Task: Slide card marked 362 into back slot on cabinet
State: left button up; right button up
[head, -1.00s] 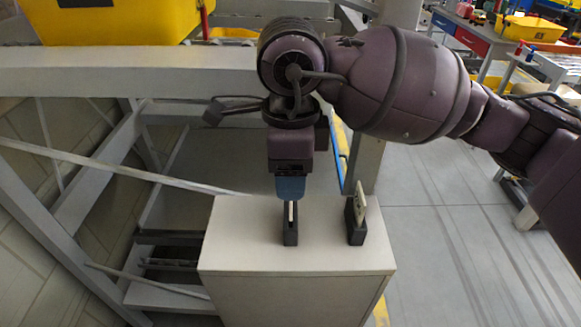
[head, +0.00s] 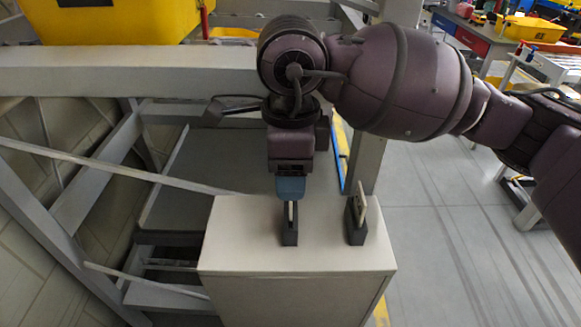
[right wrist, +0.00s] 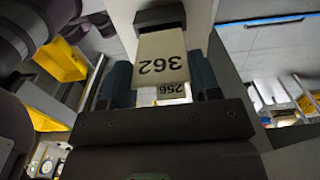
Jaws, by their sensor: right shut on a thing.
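The pale card marked 362 (right wrist: 162,58) is between the fingers of my right gripper (head: 290,198), which is shut on it. In the head view the card shows edge-on as a thin pale strip at a dark slot holder (head: 289,238) on top of the white cabinet (head: 325,250). Its lower end looks to be at or in the holder; I cannot tell how deep. The holder also shows beyond the card in the right wrist view (right wrist: 160,17). A second dark holder (head: 355,232) to the right has a pale card (head: 361,206) in it. My left gripper is out of view.
A small panel marked 256 (right wrist: 172,89) shows below the 362 card in the right wrist view. A grey metal frame (head: 120,70) and a yellow bin (head: 110,22) are behind and left. Open floor (head: 460,240) lies right of the cabinet.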

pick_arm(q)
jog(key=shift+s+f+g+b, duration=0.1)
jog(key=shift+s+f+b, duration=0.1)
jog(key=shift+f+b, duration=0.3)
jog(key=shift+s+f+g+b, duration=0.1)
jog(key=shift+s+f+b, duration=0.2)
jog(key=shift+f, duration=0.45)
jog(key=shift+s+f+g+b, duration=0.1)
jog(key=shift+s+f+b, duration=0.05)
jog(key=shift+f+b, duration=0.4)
pick_arm(e)
jog(key=shift+f, duration=2.6)
jog(key=o, duration=1)
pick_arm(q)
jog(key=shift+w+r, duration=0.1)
pick_arm(e)
notch_tip(320, 180, up, 4)
jog(key=shift+f+p, duration=0.2)
jog(key=shift+p, duration=0.2)
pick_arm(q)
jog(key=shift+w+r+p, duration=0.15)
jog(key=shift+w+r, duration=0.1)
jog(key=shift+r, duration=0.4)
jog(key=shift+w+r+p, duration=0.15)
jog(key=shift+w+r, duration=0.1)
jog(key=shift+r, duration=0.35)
pick_arm(e)
notch_tip(320, 180, up, 7)
jog(key=shift+r, duration=0.15)
